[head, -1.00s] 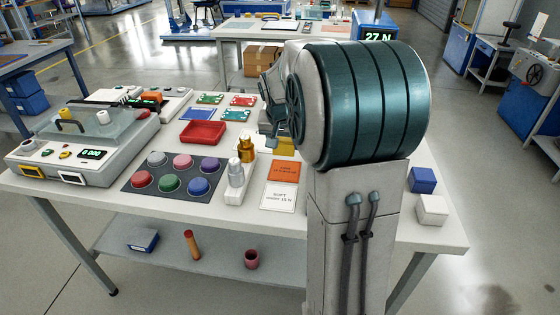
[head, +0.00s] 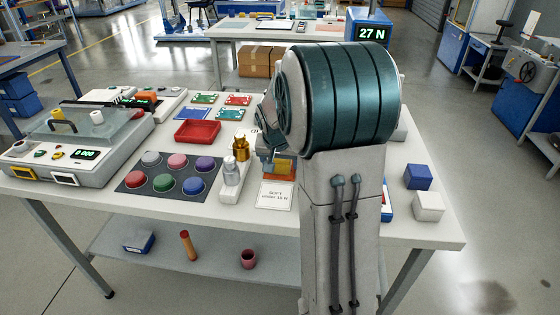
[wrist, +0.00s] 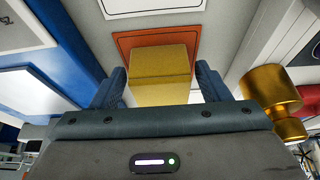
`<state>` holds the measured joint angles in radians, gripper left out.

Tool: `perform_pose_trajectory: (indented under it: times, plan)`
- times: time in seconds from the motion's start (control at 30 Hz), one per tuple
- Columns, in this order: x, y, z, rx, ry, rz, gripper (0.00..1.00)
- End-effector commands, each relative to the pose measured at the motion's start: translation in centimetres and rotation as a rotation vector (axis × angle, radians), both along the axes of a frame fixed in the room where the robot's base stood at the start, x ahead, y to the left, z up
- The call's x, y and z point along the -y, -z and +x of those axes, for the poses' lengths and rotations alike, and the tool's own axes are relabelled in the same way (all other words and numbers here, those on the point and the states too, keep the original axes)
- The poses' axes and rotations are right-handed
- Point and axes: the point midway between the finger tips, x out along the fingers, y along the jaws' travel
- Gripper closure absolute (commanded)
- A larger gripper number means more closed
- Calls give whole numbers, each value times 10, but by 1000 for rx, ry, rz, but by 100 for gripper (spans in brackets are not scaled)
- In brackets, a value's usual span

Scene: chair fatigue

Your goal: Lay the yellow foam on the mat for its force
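The yellow foam (head: 284,167) is a block over the orange mat in the head view; it also fills the space between my fingers in the wrist view (wrist: 162,78). I cannot tell whether the foam touches the mat. The white mat (head: 275,196), marked soft under 15 N, lies beside it.
A display (head: 374,34) reads 27 N. A gold weight (head: 241,149) and a silver one stand on a white holder (head: 231,188) close left of the mats. A red tray (head: 198,132) lies farther left. Blue (head: 418,176) and white (head: 428,206) blocks sit at right.

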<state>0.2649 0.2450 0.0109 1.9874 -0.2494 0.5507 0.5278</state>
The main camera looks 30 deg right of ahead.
Motion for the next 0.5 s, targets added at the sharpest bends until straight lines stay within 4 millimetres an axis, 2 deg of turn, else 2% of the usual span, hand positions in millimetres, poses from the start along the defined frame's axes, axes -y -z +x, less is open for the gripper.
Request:
perform_pose_trajectory:
  times: [0.33,0.5]
  plan:
    - [0,-3,0,0,0,0,24]
    - [-3,-20,-4,4,1,-1,24]
